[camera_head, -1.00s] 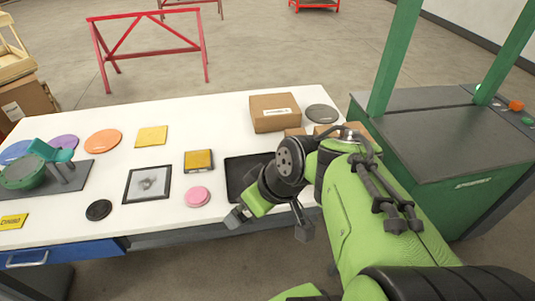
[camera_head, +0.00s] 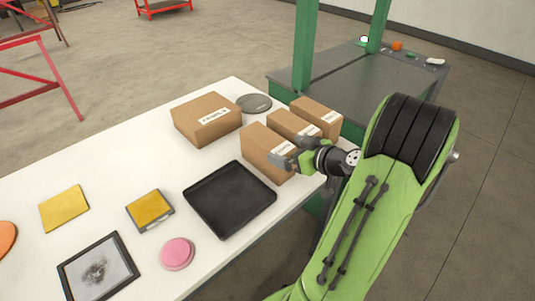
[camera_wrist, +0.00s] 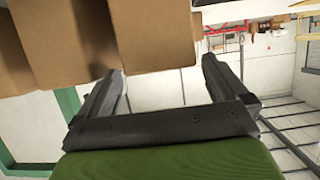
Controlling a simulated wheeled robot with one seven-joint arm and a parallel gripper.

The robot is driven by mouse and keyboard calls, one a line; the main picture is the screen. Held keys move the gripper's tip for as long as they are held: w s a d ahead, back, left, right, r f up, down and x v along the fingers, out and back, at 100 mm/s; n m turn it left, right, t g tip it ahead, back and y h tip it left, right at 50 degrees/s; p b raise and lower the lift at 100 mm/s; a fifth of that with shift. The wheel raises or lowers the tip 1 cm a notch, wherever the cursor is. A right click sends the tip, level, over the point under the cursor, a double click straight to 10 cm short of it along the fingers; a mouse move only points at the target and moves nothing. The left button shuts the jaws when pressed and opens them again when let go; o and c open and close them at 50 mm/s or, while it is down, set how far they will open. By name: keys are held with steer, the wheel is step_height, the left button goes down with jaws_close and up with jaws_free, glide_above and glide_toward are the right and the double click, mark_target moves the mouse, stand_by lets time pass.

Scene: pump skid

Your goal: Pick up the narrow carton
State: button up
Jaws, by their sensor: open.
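Three small brown cartons with white labels stand in a row at the table's right end: a near one (camera_head: 262,150), a middle one (camera_head: 290,126) and a far one (camera_head: 318,114). I cannot tell for sure which is the narrow carton. My gripper (camera_head: 284,158) is open beside the near carton, hiding part of its right side; I cannot tell if they touch. In the wrist view, my gripper (camera_wrist: 163,80) shows its two fingers apart and empty, with a brown carton face (camera_wrist: 155,30) ahead of them. More carton faces show left of it.
A black tray (camera_head: 230,198) lies left of the near carton. A green-framed grey bench (camera_head: 375,88) stands beyond the white table (camera_head: 120,170).

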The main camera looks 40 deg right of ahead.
mark_target(278, 146)
steer(key=x, duration=0.6)
steer(key=shift+r, duration=0.2)
steer(key=shift+s, duration=0.1)
steer(key=c, duration=1.3)
